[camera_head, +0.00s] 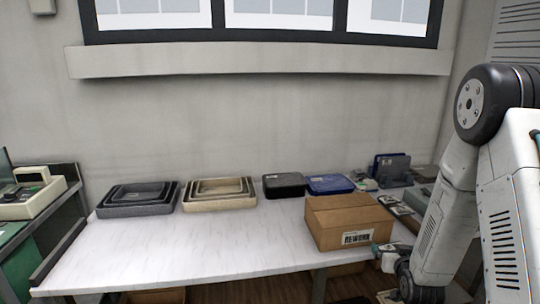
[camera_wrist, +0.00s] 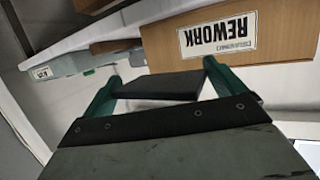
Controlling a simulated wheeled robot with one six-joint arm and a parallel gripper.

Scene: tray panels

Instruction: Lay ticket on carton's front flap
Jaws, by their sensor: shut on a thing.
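The brown carton (camera_head: 335,215) stands closed on the right part of the white table, a white REWORK label on its front face. The carton (camera_wrist: 270,40) also fills the upper right of the wrist view, label toward me. My gripper (camera_head: 378,249) is at the table's front edge, just below and right of the label. In the wrist view its green fingers (camera_wrist: 160,85) are shut on a thin dark flat piece (camera_wrist: 165,86), apparently the ticket; no print shows on it. The piece appears apart from the carton. I cannot make out a separate front flap.
Nested grey trays (camera_head: 138,210) and beige trays (camera_head: 219,204) stand at the back left. A black box (camera_head: 284,185) and a blue box (camera_head: 329,184) sit behind the carton. Small items crowd the right end. The table's (camera_head: 190,250) left and middle front are clear.

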